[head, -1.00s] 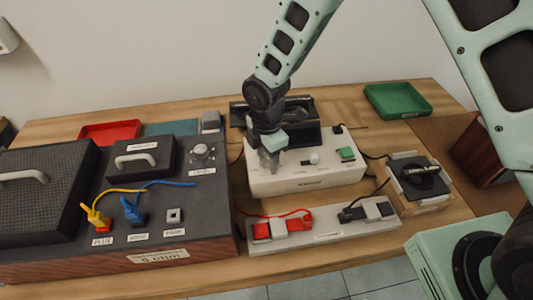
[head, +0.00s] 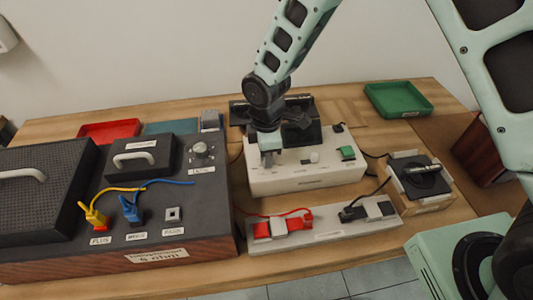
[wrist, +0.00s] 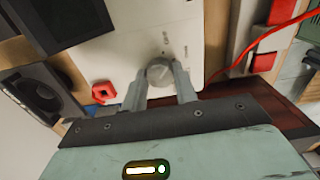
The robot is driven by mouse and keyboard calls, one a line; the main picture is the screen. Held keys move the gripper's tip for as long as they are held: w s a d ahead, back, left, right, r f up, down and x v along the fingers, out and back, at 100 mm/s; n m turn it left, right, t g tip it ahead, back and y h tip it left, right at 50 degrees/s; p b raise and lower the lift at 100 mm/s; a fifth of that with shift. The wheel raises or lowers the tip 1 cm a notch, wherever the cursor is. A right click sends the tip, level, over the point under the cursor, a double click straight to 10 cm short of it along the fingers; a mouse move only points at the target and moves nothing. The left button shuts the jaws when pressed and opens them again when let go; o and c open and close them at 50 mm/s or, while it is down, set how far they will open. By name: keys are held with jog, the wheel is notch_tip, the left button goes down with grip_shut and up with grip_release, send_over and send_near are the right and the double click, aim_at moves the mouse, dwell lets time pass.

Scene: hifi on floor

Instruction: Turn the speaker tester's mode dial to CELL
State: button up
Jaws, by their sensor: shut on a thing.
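The speaker tester (head: 300,183) is a white box with a green button (head: 347,153) and a small white knob on top, standing on the wooden table. My gripper (head: 270,158) points down over the left part of its top panel. In the wrist view, the two fingers of my gripper (wrist: 160,84) are shut on a round grey dial (wrist: 160,71) on the white panel. Small dark labels lie beside the dial, too small to read. In the head view my gripper hides the dial, and I cannot tell which label it points to.
A black unit (head: 180,215) with yellow and blue plugs and its own knob (head: 202,150) stands at left. A white strip (head: 330,232) with a red cable lies in front of the tester. A green tray (head: 398,98) is behind right, and a black device (head: 420,175) stands right.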

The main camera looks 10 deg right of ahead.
jog(key=m, duration=0.7)
jog(key=shift+b, duration=0.4)
jog(key=m, duration=0.6)
jog(key=shift+m, duration=0.4)
jog(key=o, duration=1)
notch_tip(320, 180, up, 18)
jog(key=shift+f+b, duration=0.25)
jog(key=shift+b, duration=0.4)
